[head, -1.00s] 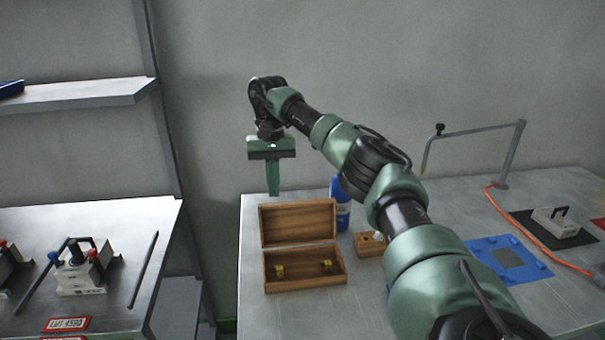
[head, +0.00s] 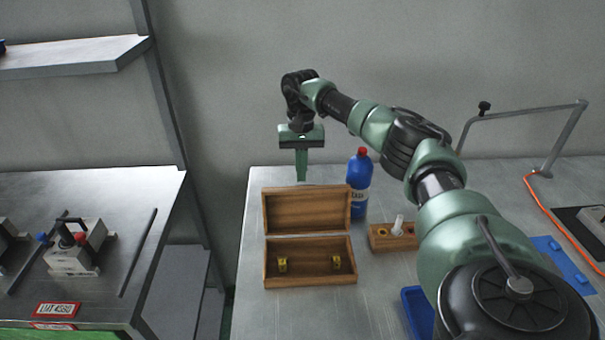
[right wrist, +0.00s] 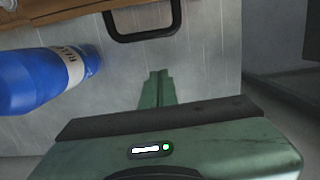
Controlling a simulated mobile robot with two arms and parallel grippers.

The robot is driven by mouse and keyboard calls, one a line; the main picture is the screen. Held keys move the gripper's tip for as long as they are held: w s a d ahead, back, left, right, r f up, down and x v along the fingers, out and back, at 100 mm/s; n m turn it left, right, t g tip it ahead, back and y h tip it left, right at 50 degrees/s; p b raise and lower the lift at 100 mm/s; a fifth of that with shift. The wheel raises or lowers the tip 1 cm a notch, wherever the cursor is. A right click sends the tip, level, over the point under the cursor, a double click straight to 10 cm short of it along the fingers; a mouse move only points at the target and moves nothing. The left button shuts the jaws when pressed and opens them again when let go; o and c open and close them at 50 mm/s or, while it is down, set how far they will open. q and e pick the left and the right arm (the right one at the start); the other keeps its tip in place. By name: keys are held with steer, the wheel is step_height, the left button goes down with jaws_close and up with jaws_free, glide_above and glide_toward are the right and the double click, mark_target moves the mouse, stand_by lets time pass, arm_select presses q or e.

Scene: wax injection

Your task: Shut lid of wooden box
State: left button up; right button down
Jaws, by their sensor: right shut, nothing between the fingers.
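The wooden box (head: 308,275) stands on the metal table with its lid (head: 307,210) raised upright at the back. Two small brass-coloured pieces (head: 283,264) (head: 337,263) show inside it. My right gripper (head: 302,176) points down behind the lid, near its middle, with its fingers together and empty. Its tips are close to the lid's top edge in the picture; I cannot tell whether they touch. In the right wrist view the shut fingers (right wrist: 157,90) are apart from a wooden edge (right wrist: 75,12) and a dark U-shaped handle (right wrist: 143,38). My left gripper is out of view.
A blue bottle (head: 359,185) stands just right of the lid. A blue tray (head: 416,312) lies in front, partly behind my right arm. The table left of the box is clear.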

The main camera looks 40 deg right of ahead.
mark_target(306, 206)
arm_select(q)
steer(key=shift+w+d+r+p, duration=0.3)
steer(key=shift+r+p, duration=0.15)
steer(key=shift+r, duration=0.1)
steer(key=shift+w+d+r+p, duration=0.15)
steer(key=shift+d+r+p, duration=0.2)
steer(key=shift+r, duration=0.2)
arm_select(e)
steer(key=s+a, duration=0.1)
steer(key=s+a+r, duration=0.1)
steer(key=s, duration=0.1)
steer(key=shift+a, duration=0.15)
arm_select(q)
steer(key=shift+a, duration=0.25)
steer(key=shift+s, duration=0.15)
arm_select(e)
steer(key=shift+w+r, duration=0.1)
